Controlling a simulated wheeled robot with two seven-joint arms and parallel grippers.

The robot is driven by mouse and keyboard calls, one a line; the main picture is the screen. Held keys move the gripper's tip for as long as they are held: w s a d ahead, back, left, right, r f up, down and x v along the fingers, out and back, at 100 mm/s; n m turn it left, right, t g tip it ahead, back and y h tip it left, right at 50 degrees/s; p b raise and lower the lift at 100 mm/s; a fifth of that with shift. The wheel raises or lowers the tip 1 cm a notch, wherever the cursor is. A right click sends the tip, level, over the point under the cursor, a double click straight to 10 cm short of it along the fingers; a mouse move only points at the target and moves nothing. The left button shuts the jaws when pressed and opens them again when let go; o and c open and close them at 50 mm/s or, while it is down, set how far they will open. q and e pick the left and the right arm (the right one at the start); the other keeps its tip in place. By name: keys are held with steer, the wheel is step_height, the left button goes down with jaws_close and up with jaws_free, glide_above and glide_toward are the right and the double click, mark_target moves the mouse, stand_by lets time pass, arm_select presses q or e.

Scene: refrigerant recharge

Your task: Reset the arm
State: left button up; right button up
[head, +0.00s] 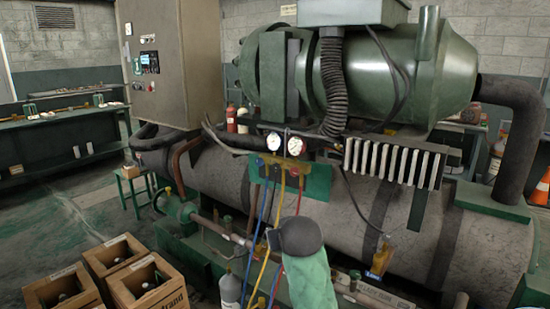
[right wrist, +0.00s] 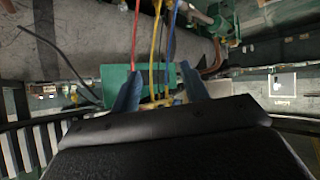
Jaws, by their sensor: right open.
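My right arm, with a green sleeve and a dark rounded wrist, rises from the bottom of the head view in front of the machine. Its wrist hides the fingers there. In the right wrist view my right gripper (right wrist: 159,76) shows two blue fingers spread apart, with nothing clearly held. A green plate (right wrist: 112,82) and red, yellow and blue hoses lie beyond and between the fingers. I cannot tell whether the fingers touch them. In the head view the gauge manifold (head: 283,146) with two white dials hangs above the wrist. My left gripper is not in view.
The large grey tank (head: 345,215) and green compressor (head: 370,75) fill the middle and right. Several hoses hang below the gauges beside my wrist. A grey-white bottle (head: 230,290) stands to the left of the hoses. Wooden crates (head: 165,300) sit at the lower left. Open floor lies beyond them.

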arm_select(q)
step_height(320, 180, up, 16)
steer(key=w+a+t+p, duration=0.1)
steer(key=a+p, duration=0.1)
steer(key=p, duration=0.6)
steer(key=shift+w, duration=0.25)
arm_select(e)
steer(key=s+d+f+g, duration=0.3)
steer(key=s+f, duration=0.6)
steer(key=s, duration=0.5)
steer(key=s+d+f+g, duration=0.3)
steer(key=s+f, duration=0.6)
steer(key=s, duration=0.6)
steer(key=s+d+f+g, duration=0.2)
steer(key=s+d+f, duration=0.3)
steer(key=s+f, duration=0.5)
steer(key=s, duration=0.4)
steer(key=shift+s+m+g, duration=0.25)
steer(key=shift+m+g, duration=0.15)
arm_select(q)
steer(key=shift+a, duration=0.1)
arm_select(e)
steer(key=shift+d, duration=0.15)
